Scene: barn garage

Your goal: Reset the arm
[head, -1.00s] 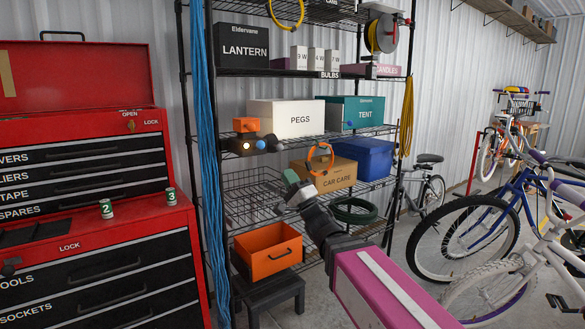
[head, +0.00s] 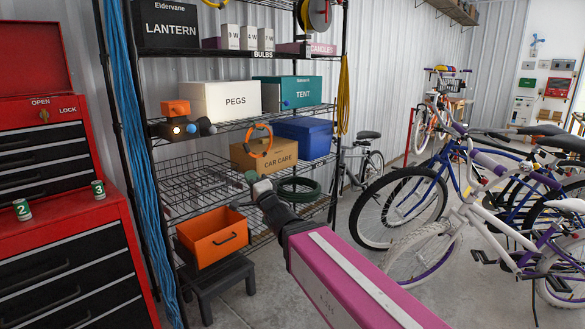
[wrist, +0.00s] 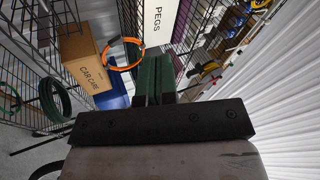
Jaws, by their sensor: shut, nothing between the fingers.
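My gripper (head: 252,178) is in front of the wire shelving, at the lower middle of the head view. In the wrist view the green fingers (wrist: 153,78) are side by side and shut, pointing towards the shelves. My dark wrist and forearm run down to the right, where a magenta box-shaped body (head: 340,275) with a white stripe hides the rest. I cannot tell whether that body is part of me.
The shelving holds a PEGS box (head: 226,99), TENT box (head: 287,92), blue bin (head: 302,138) and orange ring (head: 258,141). An orange drawer bin (head: 212,240) is lower left, above a dark stool (head: 219,275). A red tool chest (head: 70,212) stands left; bicycles (head: 400,205) stand right.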

